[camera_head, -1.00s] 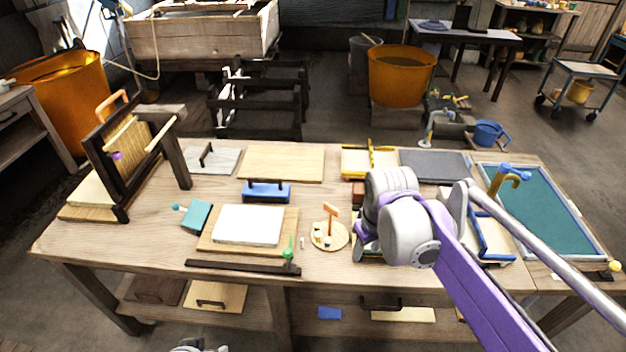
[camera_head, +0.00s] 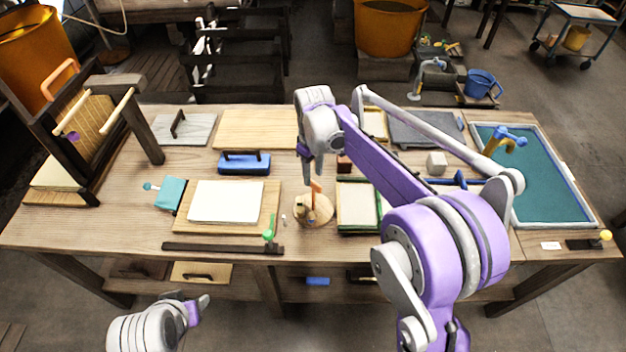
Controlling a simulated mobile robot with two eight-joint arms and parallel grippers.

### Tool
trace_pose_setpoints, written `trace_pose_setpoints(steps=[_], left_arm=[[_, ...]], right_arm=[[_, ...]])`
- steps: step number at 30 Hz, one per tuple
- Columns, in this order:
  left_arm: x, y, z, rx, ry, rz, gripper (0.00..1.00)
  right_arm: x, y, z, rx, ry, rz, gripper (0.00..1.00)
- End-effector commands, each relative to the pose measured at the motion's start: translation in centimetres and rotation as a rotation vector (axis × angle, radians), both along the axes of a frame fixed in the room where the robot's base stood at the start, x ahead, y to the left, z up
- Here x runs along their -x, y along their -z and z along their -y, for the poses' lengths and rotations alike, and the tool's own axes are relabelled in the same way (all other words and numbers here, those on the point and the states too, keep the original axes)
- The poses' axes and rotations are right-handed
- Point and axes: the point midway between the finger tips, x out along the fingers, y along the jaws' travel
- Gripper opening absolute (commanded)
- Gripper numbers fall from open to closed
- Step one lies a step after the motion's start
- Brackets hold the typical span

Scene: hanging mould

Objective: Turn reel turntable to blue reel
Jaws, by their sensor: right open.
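The reel turntable (camera_head: 313,213) is a small round wooden disc near the front middle of the table. An upright orange tab (camera_head: 316,188) and small pieces stand on it. The pieces are too small to tell the reels' colours, so I cannot pick out a blue reel. My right gripper (camera_head: 309,172) is open and points down just above and behind the turntable, close to the orange tab. I cannot tell whether it touches the tab. My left gripper (camera_head: 196,309) is low at the front left, off the table's front edge; its jaw state is unclear.
A teal-topped tray (camera_head: 545,180) is at the right.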

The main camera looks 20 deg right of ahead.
Motion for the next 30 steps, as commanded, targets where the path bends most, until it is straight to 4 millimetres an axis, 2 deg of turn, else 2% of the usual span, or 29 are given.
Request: trace_pose_setpoints(steps=[3, 6, 17, 18, 20, 25, 30], left_arm=[[0.0, 0.1, 0.0, 0.0, 0.0, -0.001, 0.5], [0.0, 0.1, 0.0, 0.0, 0.0, -0.001, 0.5], [0.0, 0.1, 0.0, 0.0, 0.0, -0.001, 0.5], [0.0, 0.1, 0.0, 0.0, 0.0, -0.001, 0.5], [0.0, 0.1, 0.0, 0.0, 0.0, -0.001, 0.5], [0.1, 0.1, 0.0, 0.0, 0.0, -0.001, 0.5], [0.1, 0.1, 0.0, 0.0, 0.0, -0.001, 0.5]], right_arm=[[0.0, 1.9, 0.0, 0.0, 0.0, 0.0, 0.45], [0.0, 2.9, 0.0, 0.0, 0.001, 0.0, 0.45], [0.0, 3.5, 0.0, 0.0, 0.001, 0.0, 0.45], [0.0, 3.5, 0.0, 0.0, 0.001, 0.0, 0.43], [0.0, 3.5, 0.0, 0.0, 0.001, 0.0, 0.32], [0.0, 3.5, 0.0, 0.0, 0.001, 0.0, 0.02], [0.0, 3.5, 0.0, 0.0, 0.001, 0.0, 0.0]])
